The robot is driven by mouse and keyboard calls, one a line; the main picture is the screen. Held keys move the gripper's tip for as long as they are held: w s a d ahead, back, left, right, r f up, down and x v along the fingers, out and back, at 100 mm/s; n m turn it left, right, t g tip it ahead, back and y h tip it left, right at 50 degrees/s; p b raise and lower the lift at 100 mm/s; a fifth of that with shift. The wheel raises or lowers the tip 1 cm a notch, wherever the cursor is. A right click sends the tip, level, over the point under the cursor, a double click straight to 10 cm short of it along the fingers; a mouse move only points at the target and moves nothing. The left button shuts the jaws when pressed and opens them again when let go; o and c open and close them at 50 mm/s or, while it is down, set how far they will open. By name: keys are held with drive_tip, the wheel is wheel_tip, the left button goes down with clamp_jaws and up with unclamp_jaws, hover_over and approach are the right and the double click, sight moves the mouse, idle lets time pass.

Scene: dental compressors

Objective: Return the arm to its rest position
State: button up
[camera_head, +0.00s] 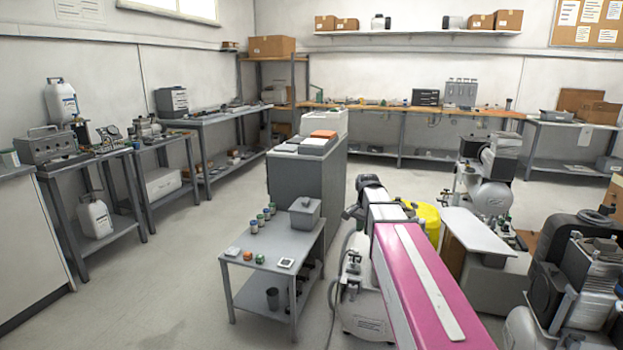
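My arm (418,285), with a pink and white casing, reaches from the bottom edge up and away toward the middle of the picture. Its dark far end (369,184) is above the floor, in front of the back workbenches and to the right of the grey cabinet. My gripper's fingers cannot be made out there, and I cannot tell whether they hold anything. The arm hides part of a white compressor (361,308) below it.
A low grey table (262,262) with small jars stands left of my arm. A grey cabinet (300,178) is behind it. Compressors (490,190) and a dark machine (575,270) crowd the right. Benches line the walls. Open floor (185,270) lies at left.

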drive_tip(key=s+f+n, duration=0.8)
drive_tip(key=s+f, duration=1)
drive_tip(key=s, duration=0.2)
drive_tip(key=shift+a, duration=0.2)
idle(0.5)
